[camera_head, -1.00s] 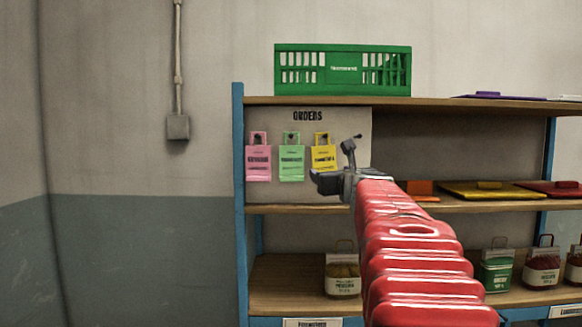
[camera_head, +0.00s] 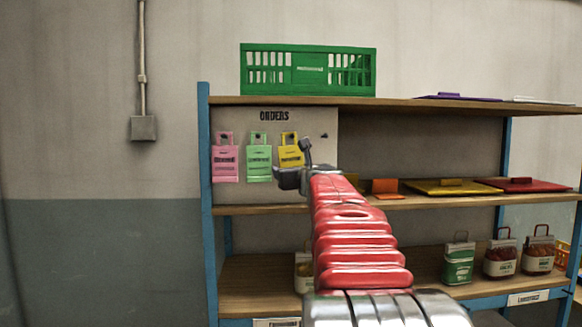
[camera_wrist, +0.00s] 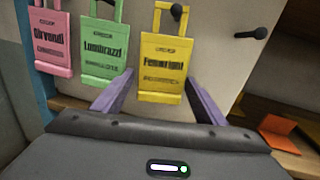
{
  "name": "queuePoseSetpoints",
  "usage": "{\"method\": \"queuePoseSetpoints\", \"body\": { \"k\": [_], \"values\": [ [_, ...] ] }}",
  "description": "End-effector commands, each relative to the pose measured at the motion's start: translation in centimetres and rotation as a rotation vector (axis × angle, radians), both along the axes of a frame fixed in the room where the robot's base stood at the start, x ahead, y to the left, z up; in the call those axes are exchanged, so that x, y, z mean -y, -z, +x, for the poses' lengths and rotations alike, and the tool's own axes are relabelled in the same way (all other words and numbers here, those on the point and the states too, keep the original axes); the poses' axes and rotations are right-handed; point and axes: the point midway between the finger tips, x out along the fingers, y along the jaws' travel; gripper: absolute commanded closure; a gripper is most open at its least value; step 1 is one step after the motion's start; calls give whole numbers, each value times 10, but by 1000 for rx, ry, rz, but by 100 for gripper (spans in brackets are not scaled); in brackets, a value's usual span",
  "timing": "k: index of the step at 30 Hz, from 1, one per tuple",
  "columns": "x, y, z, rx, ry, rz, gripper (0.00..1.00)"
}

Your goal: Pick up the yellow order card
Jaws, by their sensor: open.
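The yellow order card (camera_head: 290,152) hangs by its handle loop from a dark peg on the orders board (camera_head: 230,118), rightmost of three cards. In the wrist view the yellow card (camera_wrist: 162,70) shows whole, with black print. My gripper (camera_head: 300,165) is in front of the board at the card's lower right and covers part of its edge. In the wrist view my gripper's two purple fingers (camera_wrist: 160,98) stand apart, one to each side below the card. Whether the fingers touch the card I cannot tell.
A green card (camera_head: 259,160) and a pink card (camera_head: 226,162) hang to the left. A bare peg (camera_wrist: 251,33) sticks out to the right. The wooden shelf (camera_head: 260,209) runs below. An orange object (camera_head: 386,187) lies right. A green crate (camera_head: 308,70) stands on top.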

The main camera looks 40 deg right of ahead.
Motion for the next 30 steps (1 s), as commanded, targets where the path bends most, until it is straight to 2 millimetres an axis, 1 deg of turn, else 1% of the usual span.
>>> {"method": "queuePoseSetpoints", "body": {
  "k": [15,27,30],
  "values": [
    [0,-1,0,0,0,-1,35],
    [0,-1,0,0,0,-1,63],
    [0,-1,0,0,0,-1,69]
  ]
}}
